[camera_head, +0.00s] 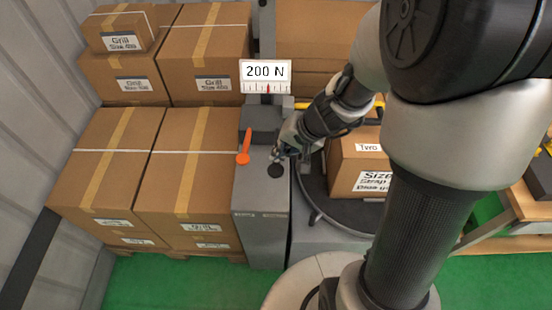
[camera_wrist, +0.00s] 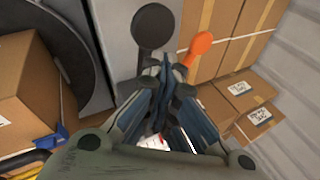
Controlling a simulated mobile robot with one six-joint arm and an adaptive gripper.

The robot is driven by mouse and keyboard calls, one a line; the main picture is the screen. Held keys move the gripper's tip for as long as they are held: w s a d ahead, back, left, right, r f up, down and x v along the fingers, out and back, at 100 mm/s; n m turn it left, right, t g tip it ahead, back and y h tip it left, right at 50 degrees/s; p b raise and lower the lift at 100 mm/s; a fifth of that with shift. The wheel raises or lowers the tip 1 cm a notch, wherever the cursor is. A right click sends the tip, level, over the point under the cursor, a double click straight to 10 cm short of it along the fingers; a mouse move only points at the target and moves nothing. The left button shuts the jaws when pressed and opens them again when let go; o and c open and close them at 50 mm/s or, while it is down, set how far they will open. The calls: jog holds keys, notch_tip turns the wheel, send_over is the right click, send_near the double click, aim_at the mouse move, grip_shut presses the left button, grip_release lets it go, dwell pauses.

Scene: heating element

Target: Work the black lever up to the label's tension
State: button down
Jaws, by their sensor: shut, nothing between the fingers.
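The black lever has a round dark knob (camera_head: 276,171) on the grey machine cabinet (camera_head: 262,225). The knob also shows at the top of the wrist view (camera_wrist: 153,26), its stem running down toward my fingers. An orange lever (camera_head: 244,148) stands to its left in the head view and to its right in the wrist view (camera_wrist: 202,42). The label (camera_head: 265,72) reads 200 N, above a scale with a red pointer near its middle. My gripper (camera_head: 277,155) is shut and empty beside the black lever's stem; whether it touches the stem cannot be told.
Stacked cartons (camera_head: 190,180) stand close left of the cabinet. A carton (camera_head: 358,160) sits on a round dark turntable (camera_head: 330,215) to the right. Green floor (camera_head: 150,282) is free in front. My arm hides part of the right side.

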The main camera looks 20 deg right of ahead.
aim_at(279, 168)
jog(key=shift+s+a+f+b, duration=0.1)
jog(key=shift+s+f+b, duration=0.25)
jog(key=shift+f+b, duration=0.5)
jog(key=shift+s+a+f+b, duration=0.1)
jog(key=shift+s+f+b, duration=0.2)
jog(key=shift+f+b, duration=0.55)
dwell(1.4)
jog(key=shift+s+a+f+b, duration=0.1)
jog(key=shift+s+f+b, duration=0.2)
jog(key=shift+f, duration=0.15)
jog(key=shift+s+a+f+b, duration=0.1)
jog(key=shift+s+f+b, duration=0.05)
jog(key=shift+f+b, duration=0.2)
dwell(1.2)
jog(key=shift+d, duration=0.1)
dwell(0.4)
jog(key=shift+w+d+r+p, duration=0.15)
jog(key=shift+w+r+p, duration=0.35)
jog(key=shift+r+p, duration=0.6)
jog(key=shift+w+d+r+p, duration=0.15)
jog(key=shift+w+r+p, duration=0.35)
jog(key=shift+r+p, duration=0.65)
jog(key=shift+w+d+r+p, duration=0.15)
jog(key=shift+w+r+p, duration=0.35)
jog(key=shift+r+p, duration=0.6)
jog(key=shift+r, duration=0.25)
